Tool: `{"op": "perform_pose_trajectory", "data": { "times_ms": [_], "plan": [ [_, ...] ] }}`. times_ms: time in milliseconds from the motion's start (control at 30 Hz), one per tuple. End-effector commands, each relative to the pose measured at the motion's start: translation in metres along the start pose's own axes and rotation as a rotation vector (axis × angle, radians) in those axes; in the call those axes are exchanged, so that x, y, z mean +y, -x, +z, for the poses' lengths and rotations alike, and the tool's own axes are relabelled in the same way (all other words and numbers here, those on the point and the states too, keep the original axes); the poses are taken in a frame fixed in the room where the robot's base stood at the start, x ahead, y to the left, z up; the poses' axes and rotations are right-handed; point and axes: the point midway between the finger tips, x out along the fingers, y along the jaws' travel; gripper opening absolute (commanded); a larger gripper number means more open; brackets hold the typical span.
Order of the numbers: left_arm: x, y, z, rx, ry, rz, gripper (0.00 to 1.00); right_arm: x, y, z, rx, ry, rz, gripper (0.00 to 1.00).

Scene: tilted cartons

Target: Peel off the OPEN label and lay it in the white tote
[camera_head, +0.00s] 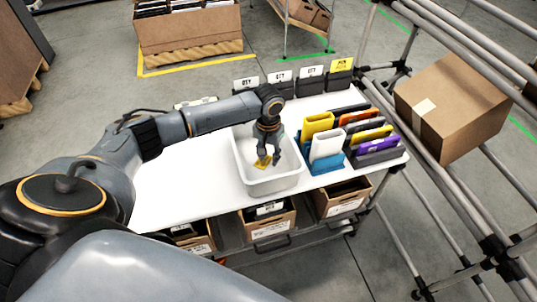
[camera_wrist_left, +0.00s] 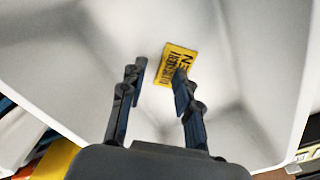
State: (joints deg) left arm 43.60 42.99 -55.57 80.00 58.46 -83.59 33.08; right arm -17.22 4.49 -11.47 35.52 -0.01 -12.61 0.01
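The yellow label (camera_wrist_left: 177,65) with black print, partly legible as OPEN, is inside the white tote (camera_head: 272,187). It also shows in the head view (camera_head: 262,161), low in the tote. My left gripper (camera_head: 268,158) reaches down into the tote with its fingers apart. In the left wrist view the fingers (camera_wrist_left: 158,72) have a clear gap between them. The right-hand finger overlaps the label's lower edge; I cannot tell whether it touches it. The label looks flat against or near the tote floor. My right gripper is not in view.
The tote stands on a white table (camera_head: 170,205). Right of it is a blue holder (camera_head: 325,165) with several colored upright items. Dark stands with cards line the back edge, one card yellow (camera_head: 342,64). A brown carton (camera_head: 455,100) sits tilted on the pipe rack at right.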

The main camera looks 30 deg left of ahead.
Motion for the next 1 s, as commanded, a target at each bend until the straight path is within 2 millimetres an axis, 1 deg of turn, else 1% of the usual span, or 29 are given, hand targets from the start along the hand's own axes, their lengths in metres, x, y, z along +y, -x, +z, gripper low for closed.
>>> {"op": "perform_pose_trajectory", "data": {
  "times_ms": [133, 233, 367, 500, 600, 700, 867, 1000],
  "plan": [
    [0.000, 0.005, 0.000, 0.001, 0.000, 0.000, 0.32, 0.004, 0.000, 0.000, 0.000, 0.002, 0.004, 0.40],
    [0.000, 0.017, -0.001, 0.002, 0.000, 0.001, 0.32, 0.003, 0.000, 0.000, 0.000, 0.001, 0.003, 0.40],
    [0.000, 0.043, -0.001, 0.004, -0.001, 0.000, 0.32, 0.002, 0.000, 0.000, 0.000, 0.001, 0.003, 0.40],
    [0.000, 0.074, -0.001, 0.004, -0.001, 0.001, 0.32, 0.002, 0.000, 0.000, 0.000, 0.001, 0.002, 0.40],
    [0.000, 0.092, -0.001, 0.003, -0.001, 0.000, 0.32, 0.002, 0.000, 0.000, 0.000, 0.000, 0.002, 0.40],
    [0.000, 0.107, -0.001, 0.002, 0.000, 0.001, 0.32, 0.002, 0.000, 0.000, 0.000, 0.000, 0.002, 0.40],
    [0.000, 0.119, 0.000, 0.000, 0.000, 0.000, 0.32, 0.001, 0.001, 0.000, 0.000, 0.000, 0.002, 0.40],
    [0.000, 0.130, 0.000, 0.000, 0.000, 0.000, 0.32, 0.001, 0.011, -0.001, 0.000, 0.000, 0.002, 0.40]
  ]
}}
